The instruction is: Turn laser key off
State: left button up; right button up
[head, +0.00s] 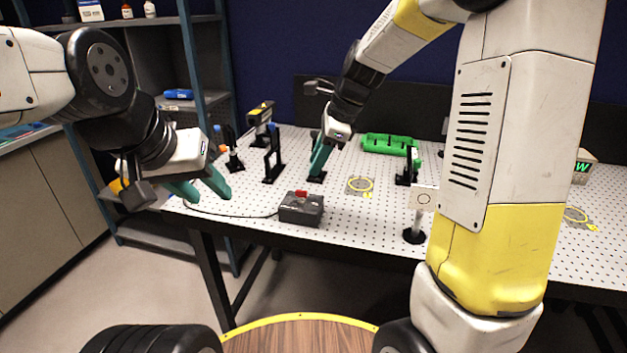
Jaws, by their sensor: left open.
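A dark grey box (301,211) with a small red part (301,193) on top sits at the front edge of the white perforated table; it looks like the laser's key box, but the key is too small to make out. A thin cable runs left from it. My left gripper (207,190) is open and empty, left of the box and apart from it, above the table's left front corner. My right gripper (319,158) hangs farther back over the table, behind the box, seen edge-on with its teal fingers overlapping, so its opening is unclear.
Black optic mounts (273,157) stand behind the box. A green tray (388,144) lies at the back. A yellow ring (360,185) lies right of the box, and a post with a white target card (421,199) stands near the front edge. Shelving (189,60) is at left.

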aim_at(302, 194)
jog(key=w+a+f+m, duration=0.1)
jog(key=f, duration=0.2)
jog(key=w+a+f+m, duration=0.1)
jog(key=f, duration=0.3)
jog(key=w+a+f+m, duration=0.1)
jog(key=w+f, duration=0.1)
jog(key=f, duration=0.1)
jog(key=shift+a+f+g, duration=0.2)
jog(key=shift+f+g, duration=0.1)
jog(key=shift+f, duration=0.05)
jog(key=shift+c, duration=0.2)
grip_shut()
